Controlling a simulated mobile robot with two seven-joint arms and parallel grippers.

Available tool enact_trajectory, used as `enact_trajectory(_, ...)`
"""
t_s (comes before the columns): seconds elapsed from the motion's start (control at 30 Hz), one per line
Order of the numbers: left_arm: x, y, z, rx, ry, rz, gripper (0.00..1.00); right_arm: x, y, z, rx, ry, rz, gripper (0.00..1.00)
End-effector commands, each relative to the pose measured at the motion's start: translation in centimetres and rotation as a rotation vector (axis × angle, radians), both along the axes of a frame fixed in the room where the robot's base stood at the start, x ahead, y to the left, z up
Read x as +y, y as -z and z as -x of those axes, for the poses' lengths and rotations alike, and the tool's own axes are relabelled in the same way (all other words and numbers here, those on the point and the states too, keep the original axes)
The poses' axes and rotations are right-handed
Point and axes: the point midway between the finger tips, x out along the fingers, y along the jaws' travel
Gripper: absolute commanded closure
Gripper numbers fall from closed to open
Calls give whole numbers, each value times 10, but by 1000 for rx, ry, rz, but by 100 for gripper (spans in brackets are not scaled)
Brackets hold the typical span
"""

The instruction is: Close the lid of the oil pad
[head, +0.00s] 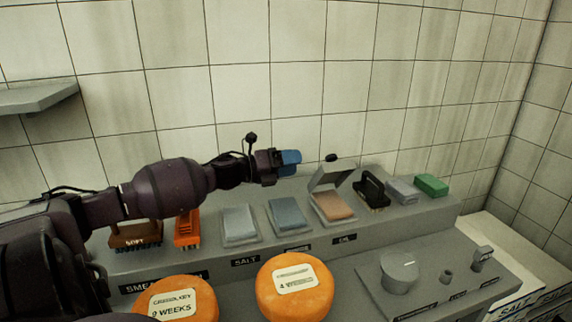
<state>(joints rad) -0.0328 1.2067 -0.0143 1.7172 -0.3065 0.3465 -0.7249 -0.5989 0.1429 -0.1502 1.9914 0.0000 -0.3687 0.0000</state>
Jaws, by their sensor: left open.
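The oil pad (333,208) is an orange-tan pad in a grey case on the raised step, above an "OIL" label. Its grey lid (331,176) stands raised and tilted behind the pad, with a dark knob on it. My left gripper (290,158) has blue fingertips and hangs in the air left of the lid, apart from it. It is open, and I see nothing in it. My right gripper is not in view.
Two blue-grey pads (240,223) (286,214) lie left of the oil pad. A black-handled brush (372,189), a grey block and a green block (431,185) stand to its right. Orange cheese wheels (294,302) (184,300) sit in front. A tiled wall closes off the back.

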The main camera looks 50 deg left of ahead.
Motion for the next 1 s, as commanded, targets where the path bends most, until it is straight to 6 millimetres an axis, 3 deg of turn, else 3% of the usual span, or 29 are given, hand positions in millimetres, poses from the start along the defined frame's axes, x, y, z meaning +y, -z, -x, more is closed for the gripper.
enact_trajectory(0.5, 5, 0, 10, 0, 0, 0, 42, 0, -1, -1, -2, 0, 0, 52)
enact_trajectory(0.63, 3, -6, 7, -12, 4, 0, 62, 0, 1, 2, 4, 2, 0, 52)
enact_trajectory(0.73, -4, -28, -4, -57, 19, 0, 78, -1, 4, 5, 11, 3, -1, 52)
enact_trajectory(0.87, -24, -74, -26, -152, 56, 4, 97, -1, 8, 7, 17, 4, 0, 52)
enact_trajectory(1.0, -50, -116, -50, -232, 102, 7, 100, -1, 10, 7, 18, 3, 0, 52)
